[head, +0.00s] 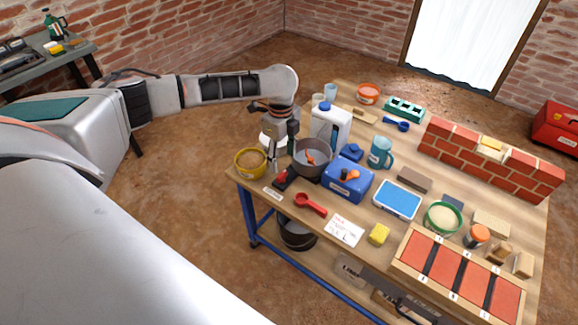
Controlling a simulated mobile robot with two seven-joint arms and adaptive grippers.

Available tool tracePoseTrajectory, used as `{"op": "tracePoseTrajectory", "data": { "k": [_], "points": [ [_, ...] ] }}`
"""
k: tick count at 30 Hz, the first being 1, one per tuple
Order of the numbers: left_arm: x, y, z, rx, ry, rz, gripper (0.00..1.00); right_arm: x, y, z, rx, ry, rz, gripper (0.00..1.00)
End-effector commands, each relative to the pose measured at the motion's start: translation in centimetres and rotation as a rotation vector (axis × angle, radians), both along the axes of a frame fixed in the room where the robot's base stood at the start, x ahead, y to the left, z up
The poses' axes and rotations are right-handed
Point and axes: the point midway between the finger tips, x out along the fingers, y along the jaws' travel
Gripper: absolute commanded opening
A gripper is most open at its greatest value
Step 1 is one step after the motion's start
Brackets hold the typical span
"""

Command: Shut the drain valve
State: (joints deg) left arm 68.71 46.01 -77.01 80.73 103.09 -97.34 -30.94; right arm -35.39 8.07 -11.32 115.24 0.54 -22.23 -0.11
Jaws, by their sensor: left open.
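A grey metal bowl or pot (311,160) stands near the left end of the workbench (335,187). A small dark piece with a red part (283,179) sits just in front of it, at the bench's front-left edge; it may be the drain valve, but it is too small to tell its handle position. My left gripper (281,157) points down, open, just left of the pot and above and behind the red part. I cannot tell whether it touches anything. My right gripper is not in view.
A yellow bowl (250,163) stands left of my gripper. A white canister (330,122) and a blue box (347,181) stand close by. A red scoop (310,204) lies in front. A brick wall piece (490,158) fills the back right. A black bucket (297,233) sits below.

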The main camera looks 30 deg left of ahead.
Motion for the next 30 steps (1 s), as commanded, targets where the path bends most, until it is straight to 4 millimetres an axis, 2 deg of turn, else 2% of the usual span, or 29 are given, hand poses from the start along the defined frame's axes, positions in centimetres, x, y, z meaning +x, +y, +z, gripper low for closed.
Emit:
{"op": "tracePoseTrajectory", "data": {
  "k": [5, 12, 18, 29, 30],
  "points": [
    [-0.1, 0.4, -1.0, 0.005, 0.009, 0.0, 0.51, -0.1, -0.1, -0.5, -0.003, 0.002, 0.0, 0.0],
    [-0.2, 0.4, -5.0, 0.005, 0.011, 0.0, 0.51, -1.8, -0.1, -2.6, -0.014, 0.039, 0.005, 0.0],
    [-0.1, 0.4, -7.1, 0.004, 0.007, 0.001, 0.51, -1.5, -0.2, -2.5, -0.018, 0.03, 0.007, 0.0],
    [0.0, 0.4, -7.5, 0.003, 0.003, 0.0, 0.51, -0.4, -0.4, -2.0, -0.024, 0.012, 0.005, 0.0],
    [0.0, 0.4, -7.5, 0.003, 0.003, 0.0, 0.49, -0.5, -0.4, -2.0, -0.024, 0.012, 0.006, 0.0]
  ]
}}
